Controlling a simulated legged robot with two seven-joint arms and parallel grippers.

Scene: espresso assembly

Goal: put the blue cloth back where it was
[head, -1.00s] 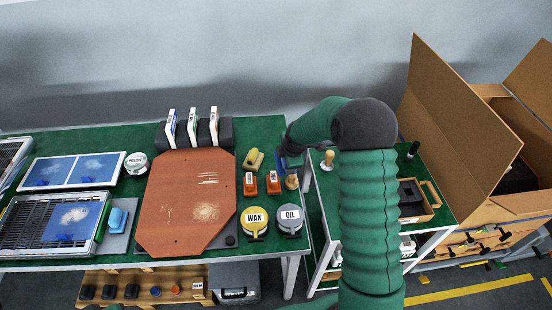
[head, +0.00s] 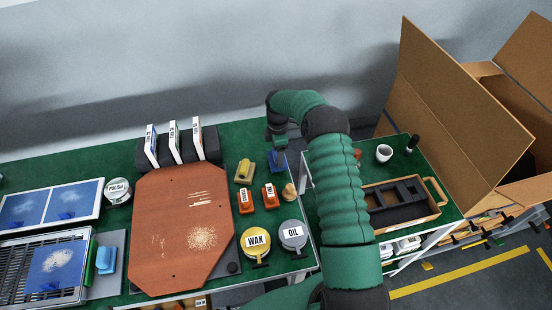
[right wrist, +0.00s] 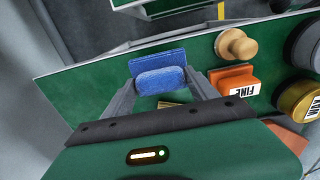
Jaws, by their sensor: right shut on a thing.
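My right gripper (head: 276,146) is shut on the blue cloth (head: 277,163), over the back right corner of the green-topped bench. In the right wrist view the cloth (right wrist: 157,58) is a flat blue sheet with a rounded blue bulge (right wrist: 160,79) between the fingers of my right gripper (right wrist: 162,84). The cloth is right of the yellow sponge block (head: 246,172) and behind the wooden knob (head: 289,190). I cannot tell whether the cloth touches the bench top. My left gripper is not in view.
Orange blocks (head: 270,196), a WAX tin (head: 256,241) and an OIL tin (head: 293,234) stand close by. A brown board (head: 180,225) fills the bench middle.

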